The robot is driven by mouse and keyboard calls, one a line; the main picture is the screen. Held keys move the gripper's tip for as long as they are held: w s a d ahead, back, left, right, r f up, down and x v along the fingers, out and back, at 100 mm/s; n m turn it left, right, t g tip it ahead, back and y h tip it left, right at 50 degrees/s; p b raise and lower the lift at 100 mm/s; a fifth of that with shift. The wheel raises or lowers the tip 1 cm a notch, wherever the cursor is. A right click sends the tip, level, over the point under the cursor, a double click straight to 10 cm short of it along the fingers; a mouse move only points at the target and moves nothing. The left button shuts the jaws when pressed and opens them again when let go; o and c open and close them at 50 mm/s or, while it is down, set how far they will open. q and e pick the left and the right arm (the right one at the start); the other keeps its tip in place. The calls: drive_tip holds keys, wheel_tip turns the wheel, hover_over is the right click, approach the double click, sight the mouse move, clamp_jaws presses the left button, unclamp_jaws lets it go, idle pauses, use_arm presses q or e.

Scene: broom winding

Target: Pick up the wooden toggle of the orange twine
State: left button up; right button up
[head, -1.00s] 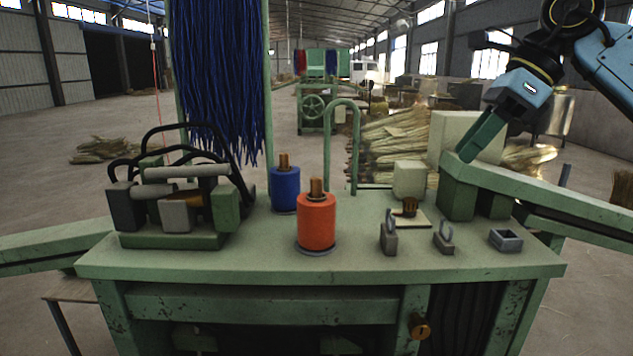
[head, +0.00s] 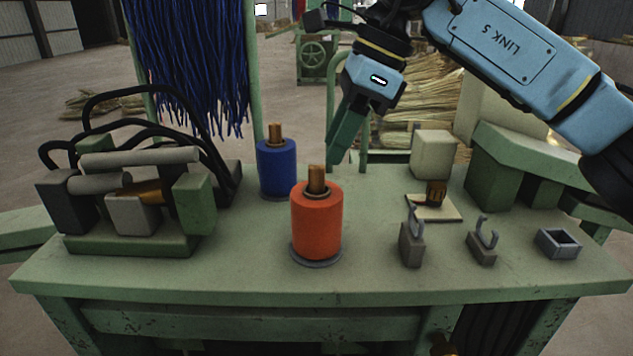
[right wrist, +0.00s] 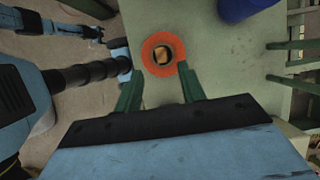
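The wooden toggle (head: 316,179) is a short brown peg standing upright in the top of the orange twine spool (head: 316,225), on the green bench. In the right wrist view the toggle (right wrist: 162,55) shows from above, inside the orange ring of twine (right wrist: 151,44). My right gripper (head: 338,152) is above and just behind the spool in the head view, fingers pointing down. In the right wrist view its two green fingers (right wrist: 160,76) are apart with nothing between them. The head view does not show my left gripper; a small blue and black arm part in the wrist view may be it.
A blue spool (head: 276,168) with its own peg stands behind left of the orange one. A roller device with black hoops (head: 135,195) fills the bench's left. Two small hooked blocks (head: 411,246), a grey open box (head: 557,242) and a cream block (head: 432,154) stand right.

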sight(318, 166)
drive_tip(key=shift+p+x, duration=0.35)
drive_tip(key=shift+x, duration=0.65)
drive_tip(key=a+f, duration=0.1)
drive_tip(key=a+f+p, duration=0.1)
drive_tip(key=shift+w+a+f, duration=0.1)
drive_tip(key=shift+w+f, duration=0.1)
drive_tip(key=shift+f, duration=0.4)
use_arm(q)
drive_tip(key=shift+w+d+r, duration=0.1)
drive_tip(key=shift+w+r, duration=0.85)
drive_tip(key=shift+w, duration=0.1)
use_arm(e)
clamp_jaws()
